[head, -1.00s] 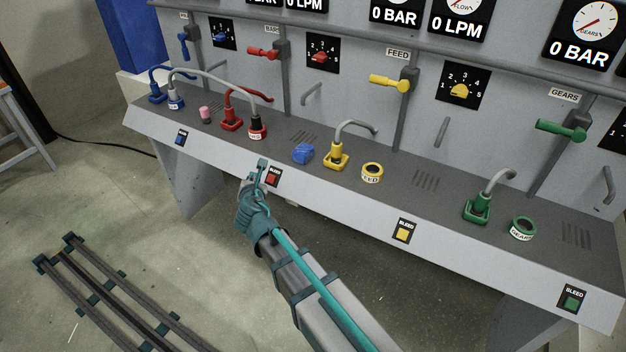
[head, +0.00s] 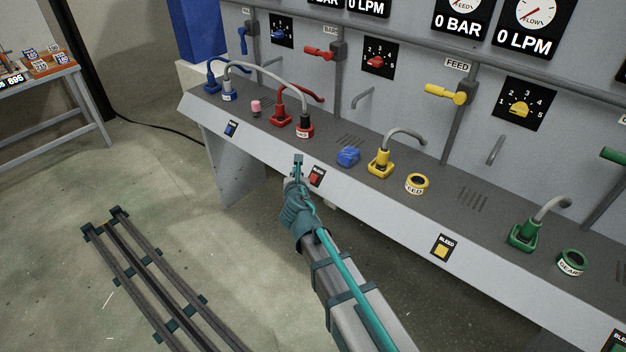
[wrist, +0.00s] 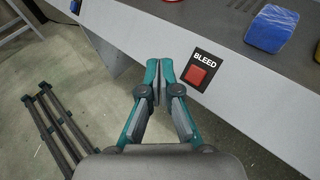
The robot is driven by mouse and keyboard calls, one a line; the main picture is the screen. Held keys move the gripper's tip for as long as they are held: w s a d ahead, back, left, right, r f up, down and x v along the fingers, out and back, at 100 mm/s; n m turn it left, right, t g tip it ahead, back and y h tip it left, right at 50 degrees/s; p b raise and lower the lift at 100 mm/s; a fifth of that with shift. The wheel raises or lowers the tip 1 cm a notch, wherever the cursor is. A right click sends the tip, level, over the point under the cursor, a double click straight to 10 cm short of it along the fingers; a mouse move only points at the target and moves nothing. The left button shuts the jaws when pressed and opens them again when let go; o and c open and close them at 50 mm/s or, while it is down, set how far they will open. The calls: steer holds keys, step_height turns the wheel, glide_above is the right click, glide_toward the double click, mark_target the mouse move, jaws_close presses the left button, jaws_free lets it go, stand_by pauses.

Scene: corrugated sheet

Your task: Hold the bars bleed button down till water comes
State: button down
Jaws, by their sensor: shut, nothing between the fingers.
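The red bleed button (head: 314,177) is on a black plate on the bench's sloped front, below the red valve station. In the wrist view the red button (wrist: 197,75) shows clearly under the word BLEED. My gripper (head: 297,160) is shut and empty, just left of the button plate. In the wrist view its closed fingertips (wrist: 166,68) lie left of the button, not over it. I cannot tell how far the tips are from the panel surface. No water shows.
A blue lump (head: 348,156) lies on the bench top above the button. Blue (head: 231,128) and yellow (head: 440,250) bleed buttons sit along the same front. A floor rail (head: 150,270) and a side table (head: 50,95) are at left; the floor between is clear.

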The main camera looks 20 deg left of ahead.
mark_target(311, 174)
steer(key=w+d+f+b, duration=0.2)
steer(key=w+f, duration=0.3)
steer(key=shift+f, duration=0.25)
steer(key=shift+w+d+f, duration=0.1)
steer(key=shift+w+d, duration=0.05)
stand_by(1.4)
steer(key=shift+w+f, duration=0.15)
steer(key=shift+f, duration=0.05)
steer(key=shift+w+d+f, duration=0.2)
steer(key=shift+w+f, duration=0.1)
stand_by(2.1)
steer(key=shift+s+a+r, duration=0.25)
steer(key=shift+s+r, duration=0.3)
steer(key=shift+r, duration=0.1)
stand_by(0.4)
steer(key=shift+s+a+r+p, duration=0.35)
steer(key=shift+s+r+p, duration=0.35)
steer(key=shift+s+r, duration=0.2)
steer(key=shift+s+a+r+p, duration=0.35)
steer(key=shift+s+r+p, duration=0.3)
steer(key=shift+s+r, duration=0.15)
